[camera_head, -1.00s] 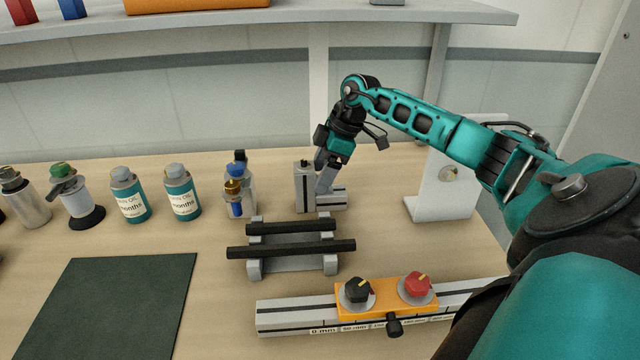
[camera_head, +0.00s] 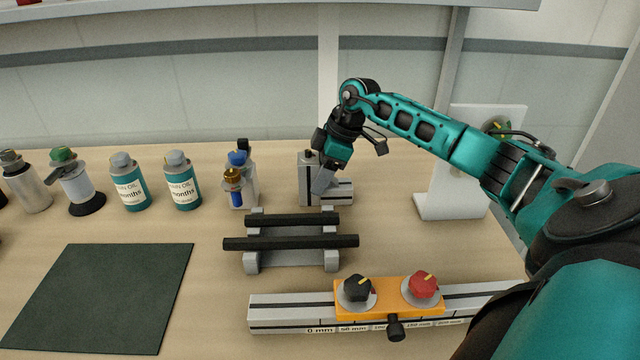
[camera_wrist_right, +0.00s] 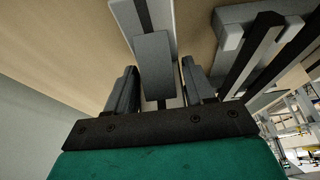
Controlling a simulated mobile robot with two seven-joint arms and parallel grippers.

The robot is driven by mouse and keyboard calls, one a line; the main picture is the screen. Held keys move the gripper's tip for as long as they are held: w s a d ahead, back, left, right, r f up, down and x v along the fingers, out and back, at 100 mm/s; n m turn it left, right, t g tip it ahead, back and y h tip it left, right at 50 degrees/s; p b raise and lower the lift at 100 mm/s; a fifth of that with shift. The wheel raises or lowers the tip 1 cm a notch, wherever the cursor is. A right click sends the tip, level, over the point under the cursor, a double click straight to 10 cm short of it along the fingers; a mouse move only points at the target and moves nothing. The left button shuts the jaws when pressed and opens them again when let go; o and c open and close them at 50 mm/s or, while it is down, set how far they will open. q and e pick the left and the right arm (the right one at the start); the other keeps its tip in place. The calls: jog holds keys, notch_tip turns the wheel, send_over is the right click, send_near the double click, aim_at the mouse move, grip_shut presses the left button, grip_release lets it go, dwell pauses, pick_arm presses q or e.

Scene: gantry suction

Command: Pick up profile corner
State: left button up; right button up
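The profile corner (camera_head: 308,183) is a light grey metal piece with dark slots, with an upright part and a low part lying to the right. It stands on the wooden table behind the black bars. My right gripper (camera_head: 324,181) points down at it and hides part of it. In the right wrist view, the two fingers of the right gripper (camera_wrist_right: 158,68) are apart, one on each side of a grey block of the corner (camera_wrist_right: 153,55). A gap shows beside the block; contact cannot be told. My left gripper is not in view.
A rack (camera_head: 290,258) with two black bars stands just in front. An orange slider with black and red knobs (camera_head: 388,296) sits on a rail nearer me. Several bottles (camera_head: 182,182) stand at left, beside a dark mat (camera_head: 100,297). A white stand (camera_head: 450,190) is at right.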

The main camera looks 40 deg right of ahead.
jog(key=shift+r, duration=0.1)
grip_shut()
